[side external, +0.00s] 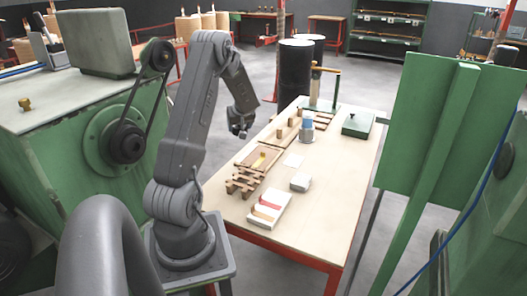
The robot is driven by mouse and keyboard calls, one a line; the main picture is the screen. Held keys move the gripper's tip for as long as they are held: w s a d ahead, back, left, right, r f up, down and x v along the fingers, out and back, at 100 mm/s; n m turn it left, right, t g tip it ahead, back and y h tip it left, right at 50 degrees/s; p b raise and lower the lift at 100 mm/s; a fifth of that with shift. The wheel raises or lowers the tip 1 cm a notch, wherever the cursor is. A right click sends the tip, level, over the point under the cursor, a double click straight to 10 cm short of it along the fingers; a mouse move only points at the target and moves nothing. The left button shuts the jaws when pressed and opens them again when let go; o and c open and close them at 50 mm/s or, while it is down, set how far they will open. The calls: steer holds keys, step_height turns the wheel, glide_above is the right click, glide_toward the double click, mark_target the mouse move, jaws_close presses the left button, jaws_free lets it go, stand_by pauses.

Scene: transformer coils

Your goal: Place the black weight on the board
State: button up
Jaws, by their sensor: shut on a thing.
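My gripper (240,129) hangs above the left edge of the table, left of the wooden frames. It is shut on a small dark thing, too small here to tell for sure whether it is the black weight. No other black weight stands out on the table. A pale flat board (268,213) with a red strip and a wooden strip lies near the front of the table. A shallow wooden tray (262,158) with a yellow piece lies farther back. I cannot tell which of these is the task's board.
Notched wooden racks (242,182) stand at the table's left edge. The table's right front is bare.

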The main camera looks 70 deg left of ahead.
glide_above(264, 150)
steer(key=d, duration=0.2)
steer(key=f, duration=0.6)
steer(key=shift+w+a, duration=0.1)
steer(key=shift+a, duration=0.1)
steer(key=shift+f, duration=1.95)
steer(key=shift+f, duration=0.15)
steer(key=o, duration=1.4)
steer(key=shift+f, duration=0.1)
